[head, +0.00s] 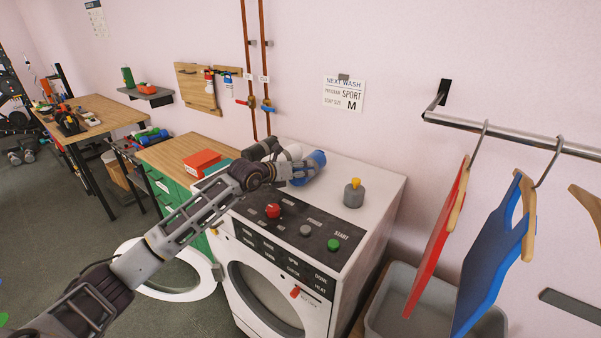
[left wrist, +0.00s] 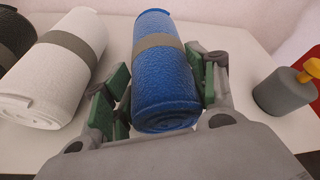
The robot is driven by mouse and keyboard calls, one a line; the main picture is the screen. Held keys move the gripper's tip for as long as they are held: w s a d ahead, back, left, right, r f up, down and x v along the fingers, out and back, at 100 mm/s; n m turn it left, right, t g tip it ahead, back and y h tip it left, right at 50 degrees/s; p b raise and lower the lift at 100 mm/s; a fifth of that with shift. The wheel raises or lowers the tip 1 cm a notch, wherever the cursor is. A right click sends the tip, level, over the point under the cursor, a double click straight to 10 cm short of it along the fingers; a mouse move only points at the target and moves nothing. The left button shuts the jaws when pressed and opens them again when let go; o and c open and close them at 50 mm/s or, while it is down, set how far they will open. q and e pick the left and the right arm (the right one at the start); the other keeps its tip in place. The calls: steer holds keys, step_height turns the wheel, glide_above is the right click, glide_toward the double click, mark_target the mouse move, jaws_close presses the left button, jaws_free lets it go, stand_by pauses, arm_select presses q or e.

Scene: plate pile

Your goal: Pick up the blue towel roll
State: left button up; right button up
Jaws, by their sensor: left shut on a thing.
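The blue towel roll (head: 314,163) lies on top of the white washing machine (head: 374,178), towards the back. It has a grey band around it, seen in the left wrist view (left wrist: 160,75). My left gripper (head: 300,172) is shut on the blue roll, with its green-padded fingers on either side of it; it also shows in the left wrist view (left wrist: 163,90). Whether the roll touches the machine top is hard to tell. My right gripper is not in view.
A white towel roll (left wrist: 60,65) and a dark roll (left wrist: 14,38) lie to the left of the blue one. A grey bottle with a yellow top (head: 354,194) stands to the right. Hanging red (head: 437,240) and blue (head: 490,260) shirt shapes are further right.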

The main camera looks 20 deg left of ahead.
arm_select(q)
step_height(320, 180, up, 4)
steer(key=shift+b, duration=0.35)
step_height(320, 180, up, 2)
steer(key=shift+r, duration=0.1)
steer(key=shift+s+a+b, duration=0.35)
steer(key=shift+s+b, duration=0.1)
steer(key=shift+s, duration=0.45)
steer(key=s+a+b, duration=0.2)
steer(key=s+a, duration=0.1)
steer(key=s, duration=0.5)
steer(key=s+a+b, duration=0.3)
steer(key=s, duration=0.5)
steer(key=shift+s, duration=0.3)
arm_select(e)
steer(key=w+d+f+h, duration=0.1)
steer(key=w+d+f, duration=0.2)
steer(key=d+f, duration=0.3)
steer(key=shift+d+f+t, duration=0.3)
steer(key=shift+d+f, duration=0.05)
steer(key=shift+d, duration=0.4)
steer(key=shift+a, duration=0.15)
